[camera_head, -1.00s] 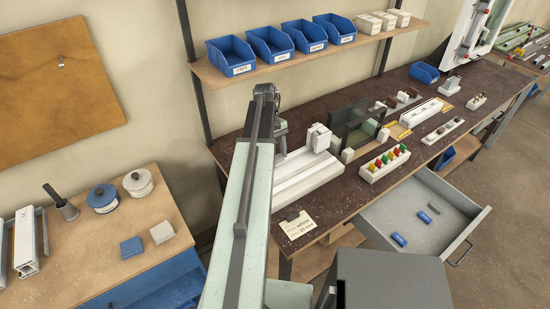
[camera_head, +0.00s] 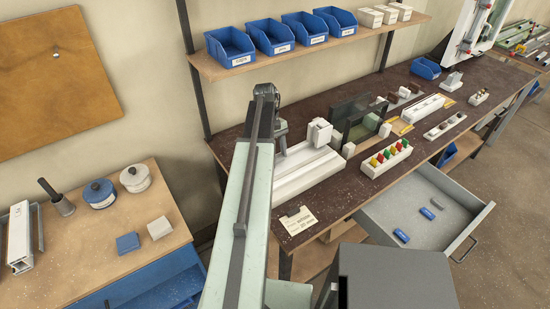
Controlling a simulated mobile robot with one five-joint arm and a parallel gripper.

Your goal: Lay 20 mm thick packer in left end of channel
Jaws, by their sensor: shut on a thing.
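The channel is probably the long white profile (camera_head: 300,174) on the dark bench, with a white block (camera_head: 319,132) standing at its back; its left end is partly behind my arm. My gripper (camera_head: 282,142) hangs down from the tip of my arm at the back left of this profile. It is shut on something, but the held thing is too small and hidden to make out. I cannot tell which piece is the 20 mm packer. Blue blocks (camera_head: 426,213) and a grey piece (camera_head: 437,204) lie in the open drawer (camera_head: 455,220).
A dark framed screen (camera_head: 357,122) and a rack of coloured pieces (camera_head: 388,158) stand right of the profile. Blue bins (camera_head: 230,47) line the shelf above. A wooden side bench (camera_head: 90,240) stands left.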

